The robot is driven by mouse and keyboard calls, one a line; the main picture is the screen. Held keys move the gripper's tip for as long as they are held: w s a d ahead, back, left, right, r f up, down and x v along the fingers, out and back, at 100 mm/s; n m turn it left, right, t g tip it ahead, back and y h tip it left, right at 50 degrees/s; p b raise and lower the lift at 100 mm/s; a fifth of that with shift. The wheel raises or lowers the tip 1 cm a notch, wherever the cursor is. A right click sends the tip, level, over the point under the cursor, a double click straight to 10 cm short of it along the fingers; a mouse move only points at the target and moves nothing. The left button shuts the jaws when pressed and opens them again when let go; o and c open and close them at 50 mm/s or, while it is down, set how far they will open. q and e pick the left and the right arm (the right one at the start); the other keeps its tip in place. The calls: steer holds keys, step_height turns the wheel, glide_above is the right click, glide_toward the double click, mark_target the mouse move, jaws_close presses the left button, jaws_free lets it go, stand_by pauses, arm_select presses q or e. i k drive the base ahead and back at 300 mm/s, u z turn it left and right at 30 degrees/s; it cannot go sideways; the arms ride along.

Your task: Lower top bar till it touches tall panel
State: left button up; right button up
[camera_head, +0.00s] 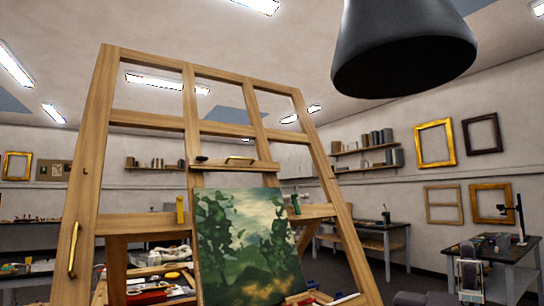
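The tall panel (248,245) is a green landscape painting standing upright on the wooden easel (92,160). The top bar (222,166) is a short wooden crosspiece on the easel's middle uprights, with a brass handle (240,158) and a dark knob (202,158). It sits above the panel, with a narrow gap showing between its underside and the panel's top edge. What looks like my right gripper (469,246) points upward at the lower right, far from the bar and empty; its finger opening is unclear. My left gripper is not in view.
A large dark lamp shade (400,50) hangs at the upper right. A yellow clamp (180,209) and a green one (296,204) flank the panel. A cluttered shelf (150,270) lies behind the easel. Worktables (372,237) stand along the right wall.

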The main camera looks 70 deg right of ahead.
mark_target(232, 164)
steer(key=z, duration=1.4)
